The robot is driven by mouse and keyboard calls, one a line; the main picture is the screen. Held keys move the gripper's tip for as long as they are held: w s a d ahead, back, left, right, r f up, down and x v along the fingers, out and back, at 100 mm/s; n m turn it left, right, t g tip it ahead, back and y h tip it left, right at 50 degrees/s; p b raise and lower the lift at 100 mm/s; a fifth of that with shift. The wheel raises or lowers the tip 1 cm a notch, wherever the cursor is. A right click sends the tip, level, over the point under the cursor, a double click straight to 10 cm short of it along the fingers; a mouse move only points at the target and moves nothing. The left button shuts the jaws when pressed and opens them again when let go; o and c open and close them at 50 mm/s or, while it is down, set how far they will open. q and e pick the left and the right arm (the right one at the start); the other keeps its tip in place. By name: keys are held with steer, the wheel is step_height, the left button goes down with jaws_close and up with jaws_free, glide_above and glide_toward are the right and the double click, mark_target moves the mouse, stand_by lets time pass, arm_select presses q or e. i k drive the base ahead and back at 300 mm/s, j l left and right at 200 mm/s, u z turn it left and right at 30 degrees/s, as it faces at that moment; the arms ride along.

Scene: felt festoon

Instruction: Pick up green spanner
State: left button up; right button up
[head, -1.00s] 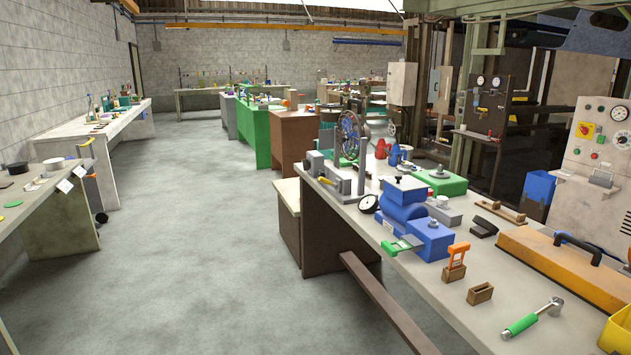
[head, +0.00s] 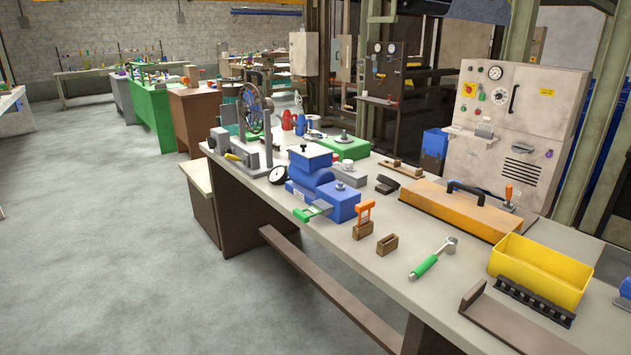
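The green spanner (head: 432,259) has a green handle and a silver metal head. It lies flat on the grey workbench (head: 417,294) near its front edge, with its head pointing to the back right. Nothing covers it. Neither of my grippers shows in the head view.
Near the spanner are small wooden blocks (head: 387,245), an orange-handled piece (head: 364,216), a blue machine (head: 325,190), an orange case (head: 461,209) and a yellow bin (head: 540,271). A black rack (head: 535,301) lies before the bin. Open floor (head: 130,260) is left of the bench.

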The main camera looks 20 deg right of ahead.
mark_target(451, 242)
steer(key=i+z, duration=0.4)
steer(key=i+j+z, duration=0.1)
steer(key=i+z, duration=0.3)
steer(key=i, duration=0.2)
